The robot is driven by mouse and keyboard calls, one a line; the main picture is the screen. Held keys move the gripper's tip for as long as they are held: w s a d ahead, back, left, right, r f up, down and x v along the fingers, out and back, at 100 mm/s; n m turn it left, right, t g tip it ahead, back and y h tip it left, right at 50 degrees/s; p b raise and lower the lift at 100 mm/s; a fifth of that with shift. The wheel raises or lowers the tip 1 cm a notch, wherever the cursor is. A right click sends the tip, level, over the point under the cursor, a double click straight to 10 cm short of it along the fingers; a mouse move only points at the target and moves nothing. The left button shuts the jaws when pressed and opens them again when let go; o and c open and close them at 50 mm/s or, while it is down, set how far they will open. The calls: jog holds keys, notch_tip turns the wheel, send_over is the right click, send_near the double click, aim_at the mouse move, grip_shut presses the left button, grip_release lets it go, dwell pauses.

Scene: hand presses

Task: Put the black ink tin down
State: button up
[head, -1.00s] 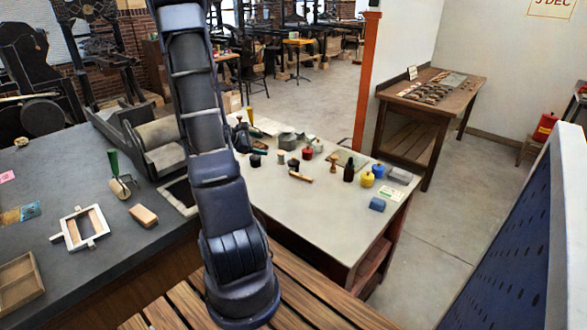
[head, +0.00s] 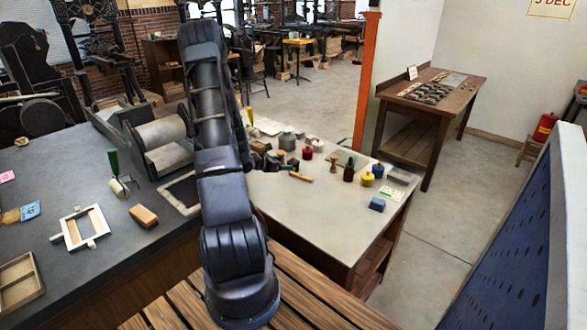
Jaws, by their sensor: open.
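My arm reaches up and over the pale right-hand table (head: 335,212). My gripper (head: 275,161) is small and dark among the items at that table's left side, partly behind my arm. It looks open, with its jaws low near the tabletop. Dark shapes crowd around it, and I cannot clearly separate the black ink tin from the gripper or tell whether they touch. A red tin (head: 307,153) and a yellow tin (head: 367,179) stand farther right on the same table.
A wooden-handled tool (head: 301,177) lies just right of the gripper. The table's front middle is clear. On the dark left-hand counter are a white frame (head: 80,228) and a brown block (head: 143,216).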

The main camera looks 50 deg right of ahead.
aim_at(296, 163)
jog(key=x, duration=0.8)
jog(key=shift+d+r, duration=0.1)
jog(key=shift+d, duration=0.05)
jog(key=c, duration=1.3)
jog(key=shift+c, duration=0.2)
jog(key=shift+r, duration=0.15)
notch_tip(296, 163, up, 20)
